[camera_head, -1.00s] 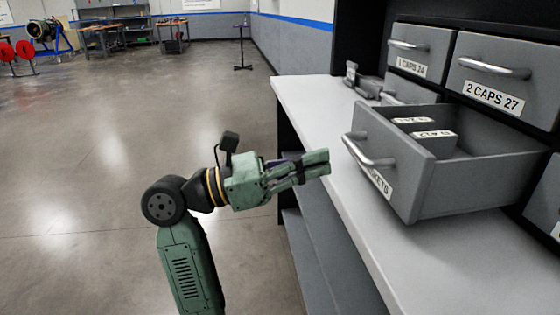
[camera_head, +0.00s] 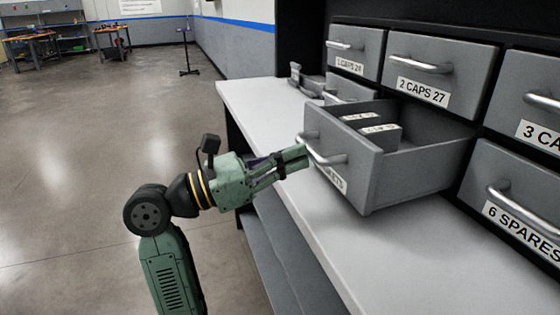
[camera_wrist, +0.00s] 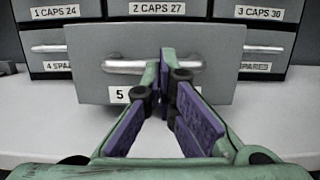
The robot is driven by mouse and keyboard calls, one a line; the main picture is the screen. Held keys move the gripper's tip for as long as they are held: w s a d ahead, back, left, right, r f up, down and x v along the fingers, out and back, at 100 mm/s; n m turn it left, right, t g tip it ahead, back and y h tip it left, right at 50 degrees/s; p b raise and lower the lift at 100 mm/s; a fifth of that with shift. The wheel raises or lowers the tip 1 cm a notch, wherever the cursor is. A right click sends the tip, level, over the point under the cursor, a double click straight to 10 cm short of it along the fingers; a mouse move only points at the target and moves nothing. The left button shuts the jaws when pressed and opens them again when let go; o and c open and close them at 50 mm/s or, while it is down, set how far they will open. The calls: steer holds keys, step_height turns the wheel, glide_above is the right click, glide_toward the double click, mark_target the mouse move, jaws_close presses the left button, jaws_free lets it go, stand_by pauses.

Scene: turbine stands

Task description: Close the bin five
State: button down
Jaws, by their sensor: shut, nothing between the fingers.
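Bin five is a grey drawer (camera_head: 345,165) pulled well out of the cabinet over the white counter. Labelled dividers show inside it in the head view. Its front, with a silver bar handle and a label starting with 5, faces me in the wrist view (camera_wrist: 205,95). My gripper (camera_head: 304,156) is shut and empty, with its fingertips at the handle of bin five. In the wrist view, the fingertips (camera_wrist: 167,58) overlap the middle of the handle and hide part of it and of the label. I cannot tell whether they touch it.
Bins one (camera_head: 354,52), two (camera_head: 440,55), three (camera_head: 520,95) and six (camera_head: 500,165) are shut in the cabinet. Bin four (camera_head: 350,88) is partly hidden behind bin five. A small grey part (camera_head: 300,78) lies on the white counter (camera_head: 262,108). Open floor lies left.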

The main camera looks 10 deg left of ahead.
mark_target(400, 136)
steer(key=f+x, duration=0.1)
steer(key=x, duration=0.5)
steer(key=f+b+x, duration=0.1)
steer(key=x, duration=0.5)
steer(key=f+x, duration=0.1)
steer(key=x, duration=0.5)
steer(key=shift+w+d+f+b, duration=0.2)
steer(key=shift+w+d+b, duration=0.2)
steer(key=shift+d, duration=0.1)
